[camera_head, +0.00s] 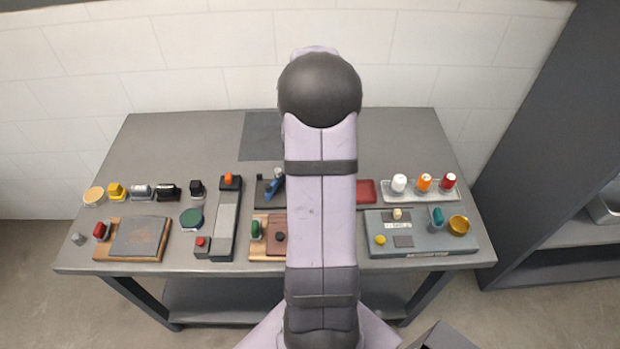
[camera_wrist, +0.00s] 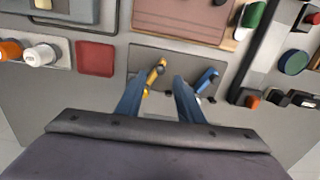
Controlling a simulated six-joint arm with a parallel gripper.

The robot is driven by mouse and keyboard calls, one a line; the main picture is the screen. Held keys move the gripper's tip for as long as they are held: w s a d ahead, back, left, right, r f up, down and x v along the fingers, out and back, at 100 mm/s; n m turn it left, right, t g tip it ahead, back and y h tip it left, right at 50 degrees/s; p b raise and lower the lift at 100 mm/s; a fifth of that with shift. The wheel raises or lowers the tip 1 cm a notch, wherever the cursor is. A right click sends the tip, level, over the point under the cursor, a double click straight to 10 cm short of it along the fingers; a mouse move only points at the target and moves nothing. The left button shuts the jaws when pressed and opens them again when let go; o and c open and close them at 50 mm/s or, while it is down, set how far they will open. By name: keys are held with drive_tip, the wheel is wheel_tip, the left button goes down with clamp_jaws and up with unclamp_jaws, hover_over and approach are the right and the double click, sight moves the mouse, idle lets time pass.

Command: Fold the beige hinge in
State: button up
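The beige hinge (camera_wrist: 155,72), a small yellowish-tan lever, sits on a dark grey plate (camera_wrist: 178,57) in the wrist view. A blue lever (camera_wrist: 207,79) stands on the same plate to its right; it also shows in the head view (camera_head: 273,188). My gripper (camera_wrist: 161,78) has its two blue fingers apart with nothing held. In the wrist view the beige hinge appears between the fingertips, nearer the left one; whether they touch cannot be told. In the head view my arm hides the beige hinge and the gripper.
A red tray (camera_wrist: 95,58) and a white-capped bottle (camera_wrist: 40,55) lie left in the wrist view. A brown board (camera_wrist: 180,20) lies beyond the plate. A long dark fixture (camera_head: 226,215) stands left of my arm in the head view. The table's back strip (camera_head: 190,140) is mostly clear.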

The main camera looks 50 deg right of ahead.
drive_tip(key=shift+f+p, duration=0.6)
drive_tip(key=shift+f, duration=1.85)
clamp_jaws()
